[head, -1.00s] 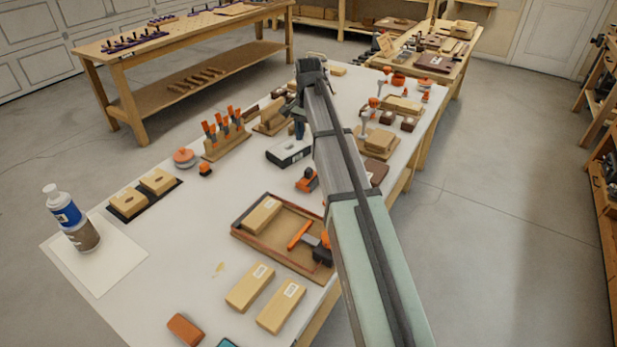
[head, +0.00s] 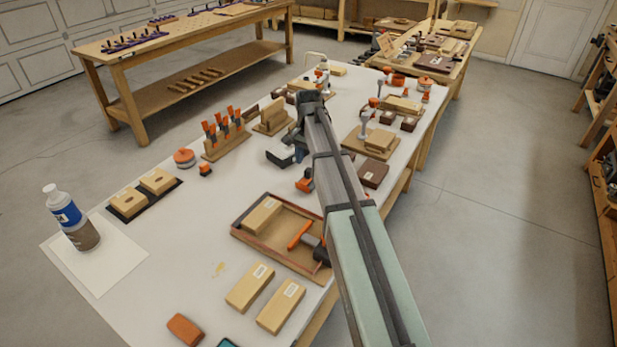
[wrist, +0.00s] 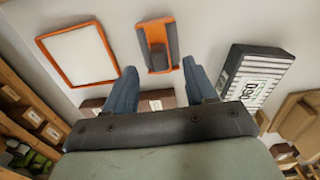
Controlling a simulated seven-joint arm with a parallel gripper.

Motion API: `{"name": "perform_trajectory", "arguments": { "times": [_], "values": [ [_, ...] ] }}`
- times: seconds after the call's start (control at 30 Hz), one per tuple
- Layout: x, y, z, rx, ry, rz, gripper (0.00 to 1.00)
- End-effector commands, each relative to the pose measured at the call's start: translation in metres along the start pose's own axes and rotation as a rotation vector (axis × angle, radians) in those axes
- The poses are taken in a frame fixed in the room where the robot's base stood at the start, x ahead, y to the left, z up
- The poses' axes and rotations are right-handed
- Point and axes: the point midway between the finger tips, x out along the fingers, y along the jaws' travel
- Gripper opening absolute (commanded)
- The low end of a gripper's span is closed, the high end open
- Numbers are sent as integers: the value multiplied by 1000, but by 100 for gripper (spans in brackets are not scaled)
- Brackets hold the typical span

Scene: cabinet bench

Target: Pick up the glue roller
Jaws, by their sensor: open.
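In the head view, an orange-handled tool with a dark body (head: 300,235) lies in a shallow brown-rimmed tray (head: 250,207); it looks most like the glue roller, though my arm partly covers it. My gripper (head: 293,146) is farther up the bench, apart from that tray, by a black-and-white box (head: 279,156). In the wrist view, my gripper (wrist: 160,70) has its two blue fingers apart with nothing between them. Ahead of the fingertips lies an orange and dark grey item (wrist: 157,47), probably the small orange item (head: 305,184) in the head view.
The black-and-white box (wrist: 255,75) is right of my fingers in the wrist view, an orange-framed white panel (wrist: 80,55) left. A brown box (head: 372,172) stands right of my arm. Wood blocks (head: 250,287) and a bottle (head: 72,220) are nearer.

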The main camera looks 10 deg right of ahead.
Motion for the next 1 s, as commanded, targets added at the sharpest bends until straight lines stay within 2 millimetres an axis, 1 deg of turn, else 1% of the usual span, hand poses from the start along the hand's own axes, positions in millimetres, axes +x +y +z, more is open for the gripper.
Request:
{"name": "perform_trajectory", "arguments": {
  "times": [0.3, 0.4, 0.67, 1.0],
  "values": [
    [37, 1, -1, 0, -1, 1, 55],
    [45, 1, -1, 0, -1, 1, 55],
    [48, 1, -1, 0, 0, 0, 55],
    [47, 1, -1, 0, 0, 0, 23]
  ]
}}
